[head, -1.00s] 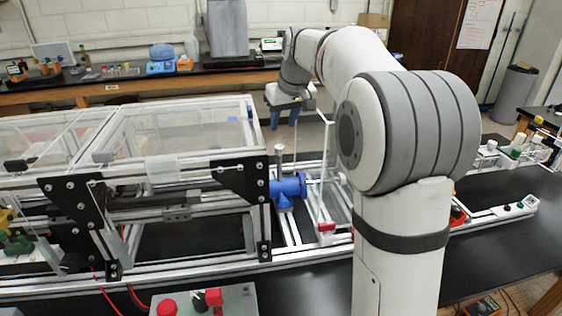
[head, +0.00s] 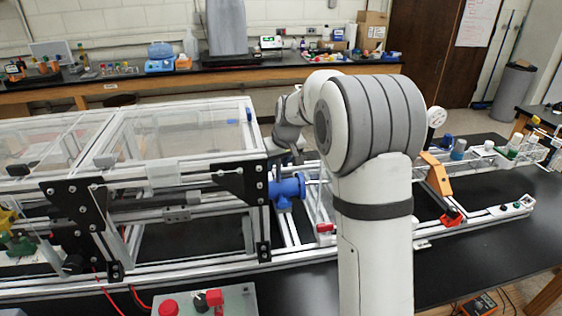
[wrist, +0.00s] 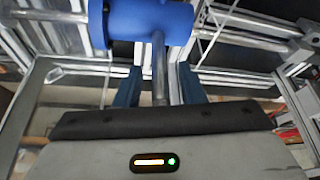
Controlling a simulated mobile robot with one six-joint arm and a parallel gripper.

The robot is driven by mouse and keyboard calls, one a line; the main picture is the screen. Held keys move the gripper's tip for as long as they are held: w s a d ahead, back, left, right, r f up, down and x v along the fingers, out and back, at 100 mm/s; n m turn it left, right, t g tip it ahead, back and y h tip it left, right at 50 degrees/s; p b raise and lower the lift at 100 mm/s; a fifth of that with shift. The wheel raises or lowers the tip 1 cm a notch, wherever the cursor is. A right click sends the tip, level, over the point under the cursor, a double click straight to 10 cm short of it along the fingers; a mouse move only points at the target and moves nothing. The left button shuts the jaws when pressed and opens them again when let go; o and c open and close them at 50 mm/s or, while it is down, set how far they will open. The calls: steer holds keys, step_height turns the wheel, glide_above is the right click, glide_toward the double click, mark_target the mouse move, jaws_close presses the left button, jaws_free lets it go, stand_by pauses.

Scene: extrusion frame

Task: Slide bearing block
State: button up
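The bearing block is a blue cylinder-shaped housing (head: 287,187) with a flange, sitting on the rod just right of the black end plate in the head view. It also shows at the top of the wrist view (wrist: 150,22). A grey metal post (wrist: 160,68) sticks out of the housing toward my gripper. My gripper (wrist: 158,78) is open, with one dark blue finger on each side of the post. A gap shows between the post and each finger. In the head view my gripper is low over the block, small and partly merged with it.
Clear panels and the aluminium frame (head: 130,268) stand left of the block, with a black plate (head: 242,183) close beside it. A red-tipped part (head: 325,228) sits in front right. An orange bracket (head: 437,174) stands right of my arm. A control box (head: 240,297) lies in front.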

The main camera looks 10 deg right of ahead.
jaws_close()
stand_by(0.3)
steer(key=shift+w+b, duration=0.3)
steer(key=shift+w, duration=0.05)
jaws_free()
